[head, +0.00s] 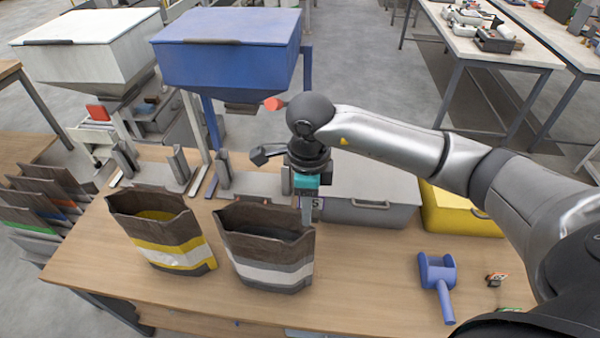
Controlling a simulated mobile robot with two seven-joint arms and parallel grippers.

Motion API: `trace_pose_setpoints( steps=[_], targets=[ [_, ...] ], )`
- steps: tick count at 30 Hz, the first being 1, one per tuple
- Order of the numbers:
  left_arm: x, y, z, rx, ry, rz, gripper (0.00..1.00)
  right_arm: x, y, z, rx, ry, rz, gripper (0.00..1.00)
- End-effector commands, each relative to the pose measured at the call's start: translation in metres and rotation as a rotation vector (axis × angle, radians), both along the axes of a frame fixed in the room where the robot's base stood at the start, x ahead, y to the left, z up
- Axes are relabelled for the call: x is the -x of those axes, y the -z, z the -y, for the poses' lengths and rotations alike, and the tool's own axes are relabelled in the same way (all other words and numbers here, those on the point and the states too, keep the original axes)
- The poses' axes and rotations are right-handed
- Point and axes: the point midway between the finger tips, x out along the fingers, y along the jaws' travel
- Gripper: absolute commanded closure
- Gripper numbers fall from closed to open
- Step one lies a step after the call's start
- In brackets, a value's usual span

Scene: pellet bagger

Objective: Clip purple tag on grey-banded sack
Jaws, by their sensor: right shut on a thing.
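The grey-banded sack (270,274) stands upright and open-topped on the wooden bench. It is brown with a pale grey band. My right gripper (307,218) points down at the sack's top right corner, overlapping its rim in the picture. It is shut on a small purple-edged tag (318,203), which shows a white face and a dark letter beside the fingers. The fingers hide part of the tag, and I cannot tell whether it touches the sack. My left gripper is not in view.
A yellow-banded sack (178,258) stands left of the grey-banded one. A grey lidded box (370,212) and a yellow box (455,212) stand behind. A blue scoop (437,285) and small items (496,279) lie to the right. The bench between sack and scoop is clear.

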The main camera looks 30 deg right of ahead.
Motion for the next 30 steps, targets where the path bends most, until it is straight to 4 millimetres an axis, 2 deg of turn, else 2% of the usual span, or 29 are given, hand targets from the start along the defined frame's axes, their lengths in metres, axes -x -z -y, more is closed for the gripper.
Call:
trace_pose_setpoints(
  steps=[1,4,11,30],
  targets=[
    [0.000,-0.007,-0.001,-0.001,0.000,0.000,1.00,-0.001,-0.007,0.001,-0.002,0.036,-0.002,1.00],
    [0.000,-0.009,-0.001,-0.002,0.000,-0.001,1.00,-0.002,-0.010,0.002,-0.003,0.081,-0.004,1.00],
    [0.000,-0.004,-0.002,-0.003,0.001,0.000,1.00,-0.002,-0.003,0.002,-0.003,0.095,-0.004,1.00],
    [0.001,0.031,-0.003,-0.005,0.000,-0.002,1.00,-0.002,0.046,0.002,-0.003,0.092,-0.003,1.00]
  ],
)
